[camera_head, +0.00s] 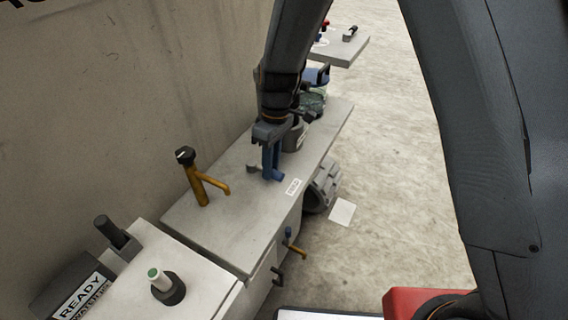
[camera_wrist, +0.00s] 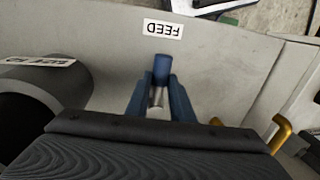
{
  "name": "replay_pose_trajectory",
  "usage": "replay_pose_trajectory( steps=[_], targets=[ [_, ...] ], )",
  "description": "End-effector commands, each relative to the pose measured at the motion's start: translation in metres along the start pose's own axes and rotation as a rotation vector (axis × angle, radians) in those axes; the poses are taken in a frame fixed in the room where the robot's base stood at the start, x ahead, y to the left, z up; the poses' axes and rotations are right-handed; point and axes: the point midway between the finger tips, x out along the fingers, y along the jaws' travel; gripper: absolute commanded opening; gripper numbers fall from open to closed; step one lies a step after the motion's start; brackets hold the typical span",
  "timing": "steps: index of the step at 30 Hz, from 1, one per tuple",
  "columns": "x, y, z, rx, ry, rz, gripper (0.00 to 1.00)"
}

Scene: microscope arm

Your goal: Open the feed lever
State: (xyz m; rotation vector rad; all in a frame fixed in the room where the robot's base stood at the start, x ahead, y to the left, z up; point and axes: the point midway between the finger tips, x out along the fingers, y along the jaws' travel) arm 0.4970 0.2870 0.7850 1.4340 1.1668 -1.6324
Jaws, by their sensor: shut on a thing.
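The feed lever (camera_wrist: 161,68) has a blue end and a bare metal shaft. It shows at the middle of the wrist view, between the two blue fingers of my gripper (camera_wrist: 160,95). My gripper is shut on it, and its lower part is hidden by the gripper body. A white FEED label (camera_wrist: 163,29) lies on the grey counter beyond the lever. In the head view, my gripper (camera_head: 272,163) points down over the counter beside the FEED label (camera_head: 293,187). The lever is hard to make out there behind the fingers.
A mustard tap (camera_head: 202,188) stands left of my gripper on the grey counter (camera_head: 225,228). A dark grey cylinder (camera_wrist: 45,108) stands close to my gripper on its other side. A READY sign (camera_head: 82,297) and a green-topped knob (camera_head: 160,279) are at the lower left.

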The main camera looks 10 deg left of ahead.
Motion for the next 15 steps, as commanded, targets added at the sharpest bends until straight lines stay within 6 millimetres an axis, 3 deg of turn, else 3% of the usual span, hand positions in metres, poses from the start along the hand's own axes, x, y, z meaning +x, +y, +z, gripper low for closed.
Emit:
replay_pose_trajectory(
  steps=[15],
  targets=[
    [0.0017,-0.0064,-0.0025,-0.033,-0.011,-0.006,0.0]
  ],
)
